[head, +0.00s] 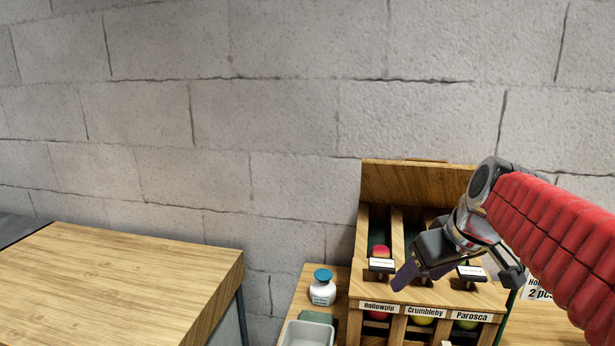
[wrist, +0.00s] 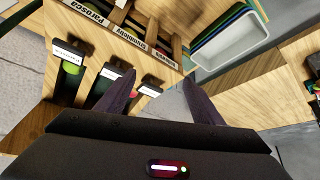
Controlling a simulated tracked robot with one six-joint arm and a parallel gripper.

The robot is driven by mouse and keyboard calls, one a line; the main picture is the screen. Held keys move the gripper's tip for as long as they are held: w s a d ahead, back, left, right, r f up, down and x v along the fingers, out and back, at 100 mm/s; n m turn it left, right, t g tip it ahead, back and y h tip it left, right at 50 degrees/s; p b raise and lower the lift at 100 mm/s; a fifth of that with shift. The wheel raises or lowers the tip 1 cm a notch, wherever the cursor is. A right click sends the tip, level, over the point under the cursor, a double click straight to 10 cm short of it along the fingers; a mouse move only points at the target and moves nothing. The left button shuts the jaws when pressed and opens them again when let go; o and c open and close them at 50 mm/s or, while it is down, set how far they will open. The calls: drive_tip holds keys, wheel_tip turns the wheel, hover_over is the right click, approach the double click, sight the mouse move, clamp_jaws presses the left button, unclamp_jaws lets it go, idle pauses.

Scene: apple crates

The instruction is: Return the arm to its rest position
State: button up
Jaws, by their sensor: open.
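My gripper (head: 422,274) hangs in front of the wooden apple dispenser at the lower right of the head view, on my red-sleeved arm that reaches in from the right. In the wrist view its two dark fingers (wrist: 160,88) are spread apart with nothing held between them. The wooden dispenser (head: 440,296) has lanes labelled Hollowpip, Crumbleby and Parosca, with black-handled gates. A red apple (head: 381,252) shows in the Hollowpip lane. My gripper and arm hide part of the middle and right lanes. The dispenser also shows upside down in the wrist view (wrist: 152,47).
A white bottle with a blue cap (head: 322,290) stands left of the dispenser, behind a grey tray (head: 308,333). A price card (head: 538,289) stands to the right. A bare wooden table (head: 120,275) is at the left. A block wall (head: 280,120) closes the back.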

drive_tip(key=s+a+f+m+h, duration=0.1)
drive_tip(key=s+a+f, duration=0.1)
drive_tip(key=s+f, duration=0.3)
drive_tip(key=s+a+f+m, duration=0.2)
drive_tip(key=s+a+f, duration=0.1)
drive_tip(key=s, duration=1)
drive_tip(key=shift+a+f+m+h, duration=0.15)
drive_tip(key=shift+f+m+h, duration=0.2)
drive_tip(key=shift+f, duration=0.55)
drive_tip(key=shift+s, duration=0.1)
